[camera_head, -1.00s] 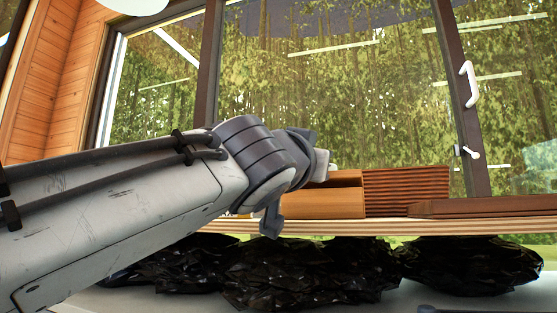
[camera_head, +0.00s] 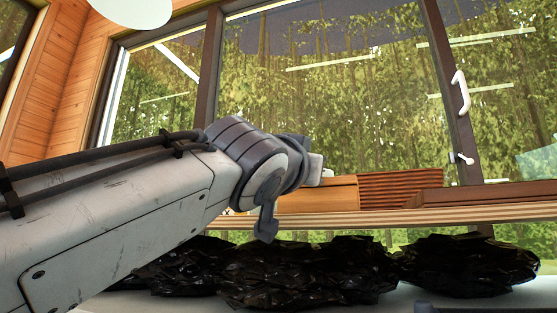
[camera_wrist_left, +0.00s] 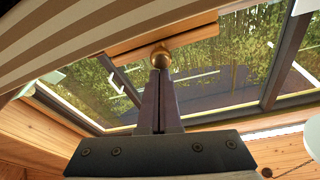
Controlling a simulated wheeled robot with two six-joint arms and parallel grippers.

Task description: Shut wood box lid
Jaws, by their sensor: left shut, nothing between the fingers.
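The wood box (camera_head: 318,200) sits on a shelf in the head view, with a plain orange-brown part at the left and a ribbed, slatted part (camera_head: 400,188) at the right. My left arm reaches in from the left and covers the box's left end. In the left wrist view, my left gripper (camera_wrist_left: 160,75) is shut and empty. Its fingertips are at a round brass knob (camera_wrist_left: 161,56) on a wooden bar (camera_wrist_left: 190,35). I cannot tell whether they touch the knob. The lid's exact position is unclear. My right gripper is in neither view.
The wooden shelf (camera_head: 400,216) runs across the head view, with a flat brown piece (camera_head: 490,195) at its right. Black crumpled bags (camera_head: 280,270) lie below it. Large windows (camera_head: 330,100) stand behind. A striped surface (camera_wrist_left: 70,35) fills the upper left of the wrist view.

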